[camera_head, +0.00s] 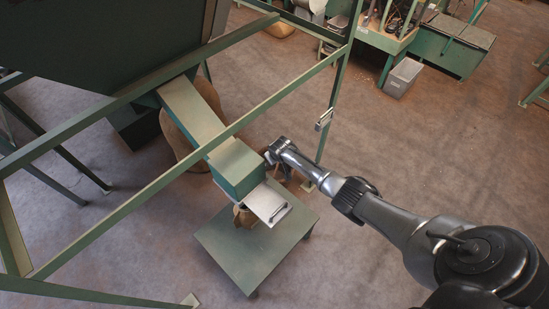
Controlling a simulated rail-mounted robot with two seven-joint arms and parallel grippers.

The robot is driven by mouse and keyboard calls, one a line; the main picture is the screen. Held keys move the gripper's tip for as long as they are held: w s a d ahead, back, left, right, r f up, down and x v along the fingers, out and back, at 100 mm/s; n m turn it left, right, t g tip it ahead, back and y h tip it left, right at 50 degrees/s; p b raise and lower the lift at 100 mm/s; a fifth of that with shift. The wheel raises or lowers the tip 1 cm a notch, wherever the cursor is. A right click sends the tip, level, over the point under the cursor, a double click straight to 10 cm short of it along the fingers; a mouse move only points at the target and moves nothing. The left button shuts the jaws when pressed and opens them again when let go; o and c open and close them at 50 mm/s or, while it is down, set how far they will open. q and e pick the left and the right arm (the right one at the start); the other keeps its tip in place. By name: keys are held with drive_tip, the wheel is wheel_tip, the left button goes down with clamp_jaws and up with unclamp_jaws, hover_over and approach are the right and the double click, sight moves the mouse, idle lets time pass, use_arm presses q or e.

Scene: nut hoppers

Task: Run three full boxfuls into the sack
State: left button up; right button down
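A green metal box (238,168) sits at the lower end of a sloping chute (192,110). A pale metal plate with a bar handle (268,204) sticks out from under the box's front. The brown top of what looks like a sack (243,217) shows partly below the plate, over a green low table (245,255); most of it is hidden. My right gripper (272,163) is at the box's right side, close to it. I cannot tell whether it touches the box, and its fingers are too small and hidden to read. My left gripper is not in view.
Green frame bars (130,203) cross in front of the chute. A small metal handle (323,120) is on the frame's right post. A large brown round container or sack (172,136) stands behind the chute. A grey bin (402,77) stands at the back. The floor at right is mostly clear.

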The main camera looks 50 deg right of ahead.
drive_tip(key=shift+w+r, duration=0.15)
drive_tip(key=shift+w, duration=0.05)
drive_tip(key=c, duration=1.2)
unclamp_jaws()
drive_tip(key=o, duration=0.3)
drive_tip(key=shift+w, duration=0.15)
drive_tip(key=shift+o, duration=0.7)
drive_tip(key=shift+s+a+r, duration=0.15)
drive_tip(key=shift+s+r, duration=0.15)
drive_tip(key=shift+r, duration=0.05)
drive_tip(key=p+v, duration=0.1)
drive_tip(key=v, duration=1.2)
drive_tip(key=shift+p, duration=0.4)
drive_tip(key=shift+s+a, duration=0.1)
